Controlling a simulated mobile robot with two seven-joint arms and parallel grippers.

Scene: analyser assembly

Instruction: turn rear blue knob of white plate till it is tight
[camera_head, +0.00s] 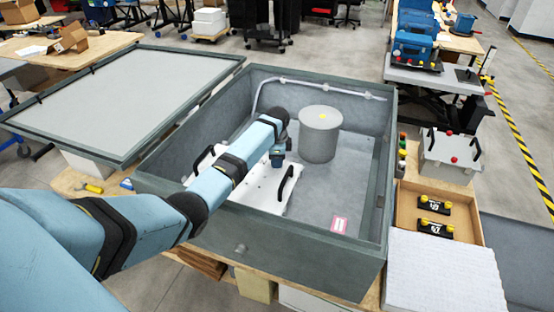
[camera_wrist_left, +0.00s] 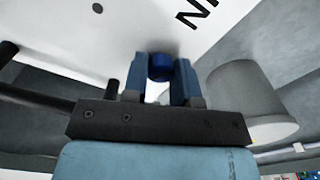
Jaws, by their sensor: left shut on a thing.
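The white plate (camera_head: 262,194) with black handles lies inside the grey open case (camera_head: 260,222). My left arm reaches over the case wall, and my left gripper (camera_head: 278,157) points down at the rear part of the plate. In the left wrist view, the rear blue knob (camera_wrist_left: 160,67) sits between the two blue fingers, against the white plate (camera_wrist_left: 125,25). The left gripper (camera_wrist_left: 161,80) is shut on the knob. In the head view the knob is hidden by the gripper, and my arm covers part of the plate. My right gripper is not in view.
A grey cylinder (camera_head: 320,135) stands in the case just right of the gripper. The case's lid (camera_head: 140,90) lies at the left. A wooden tray (camera_head: 409,205) with black-and-yellow parts and a white box (camera_head: 448,153) are at the right. The case floor at front right is mostly clear.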

